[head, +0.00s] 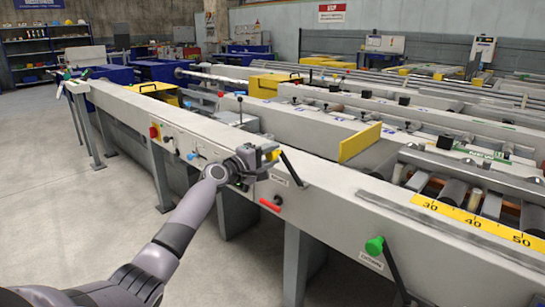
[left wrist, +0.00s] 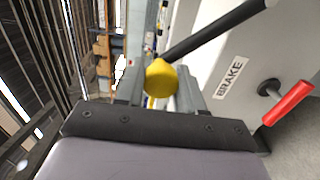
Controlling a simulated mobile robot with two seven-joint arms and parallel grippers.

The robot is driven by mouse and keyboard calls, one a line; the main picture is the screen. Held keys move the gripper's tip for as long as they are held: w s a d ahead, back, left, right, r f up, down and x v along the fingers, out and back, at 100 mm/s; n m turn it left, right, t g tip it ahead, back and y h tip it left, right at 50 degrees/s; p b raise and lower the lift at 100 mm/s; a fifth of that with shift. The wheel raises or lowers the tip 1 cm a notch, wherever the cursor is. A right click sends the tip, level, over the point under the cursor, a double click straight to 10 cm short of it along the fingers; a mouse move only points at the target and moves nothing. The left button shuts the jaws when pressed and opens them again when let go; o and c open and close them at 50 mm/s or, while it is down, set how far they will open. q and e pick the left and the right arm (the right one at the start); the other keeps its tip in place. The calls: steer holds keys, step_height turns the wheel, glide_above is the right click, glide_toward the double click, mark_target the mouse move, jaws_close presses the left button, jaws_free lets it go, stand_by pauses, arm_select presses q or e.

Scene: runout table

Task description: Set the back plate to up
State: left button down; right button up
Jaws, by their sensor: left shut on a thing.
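My left gripper (head: 260,158) is at the front face of the long grey table, shut on the yellow knob (head: 273,154) of a black lever (head: 291,169). The left wrist view shows the yellow knob (left wrist: 160,79) between the fingers, with the black lever rod (left wrist: 215,27) running up to the right. A yellow plate (head: 360,143) stands up on the table to the right of the gripper; I cannot tell whether it is the back plate. My right gripper is not in view.
A red handle (head: 270,204) sits below the lever, near a label reading BRAKE (left wrist: 229,78). A lever with a green knob (head: 374,246) is further right. Red and blue controls lie to the left. A yellow scale (head: 480,221) runs along the table. The floor at left is clear.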

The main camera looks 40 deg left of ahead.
arm_select(q)
steer(key=shift+d, duration=0.2)
steer(key=c, duration=1.1)
jaws_free()
steer(key=o, duration=0.3)
steer(key=shift+w+f, duration=0.1)
steer(key=shift+w, duration=0.05)
steer(key=shift+a, duration=0.15)
steer(key=shift+s, duration=0.75)
steer(key=shift+s+a+p, duration=0.2)
steer(key=shift+s+p, duration=0.35)
steer(key=shift+s, duration=2.3)
